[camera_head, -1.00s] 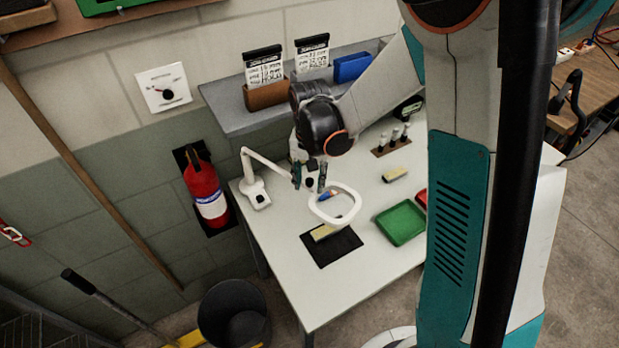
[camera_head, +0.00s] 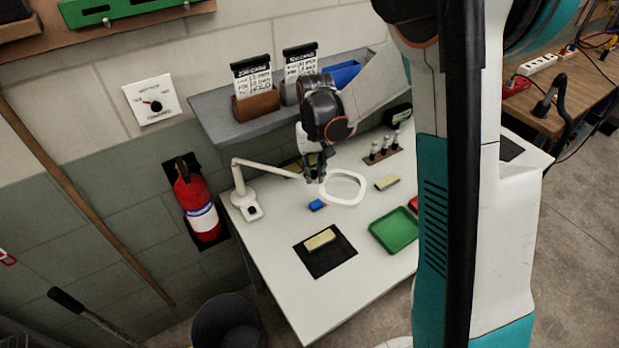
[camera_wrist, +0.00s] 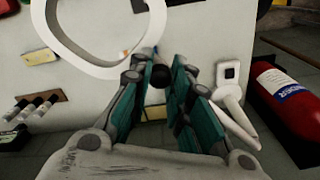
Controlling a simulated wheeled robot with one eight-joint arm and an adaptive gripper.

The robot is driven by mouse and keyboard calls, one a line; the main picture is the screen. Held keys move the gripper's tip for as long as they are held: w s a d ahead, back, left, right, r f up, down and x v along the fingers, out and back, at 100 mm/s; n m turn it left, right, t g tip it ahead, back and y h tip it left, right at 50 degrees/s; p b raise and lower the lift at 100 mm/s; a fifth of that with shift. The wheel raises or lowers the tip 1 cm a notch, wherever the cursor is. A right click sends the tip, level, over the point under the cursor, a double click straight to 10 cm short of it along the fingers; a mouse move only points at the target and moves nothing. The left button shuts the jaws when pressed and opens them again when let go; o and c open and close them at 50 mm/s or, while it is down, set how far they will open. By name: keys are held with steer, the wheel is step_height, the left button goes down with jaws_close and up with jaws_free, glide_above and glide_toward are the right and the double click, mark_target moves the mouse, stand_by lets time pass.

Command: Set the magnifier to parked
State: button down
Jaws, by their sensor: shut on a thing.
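The magnifier (camera_head: 343,204) has a white ring head on a jointed white arm, whose base (camera_head: 247,210) stands at the table's left edge. The ring hangs over the back middle of the table, right of a blue block (camera_head: 316,205). The ring also shows at upper left in the wrist view (camera_wrist: 68,52). My gripper (camera_head: 314,178) is at the left side of the ring, where the arm joins the head. It is shut on a dark round knob (camera_wrist: 157,82) between its teal fingers. The fingers partly hide the joint there.
A black mat (camera_head: 340,262) with a yellowish block (camera_head: 320,239) lies at the front left of the table. A green tray (camera_head: 395,232), another yellowish block (camera_head: 387,183) and a bottle rack (camera_head: 382,152) are to the right. A shelf (camera_head: 225,110) borders the back.

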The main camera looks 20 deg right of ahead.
steer(key=c, duration=1.5)
jaws_free()
steer(key=shift+o, duration=0.2)
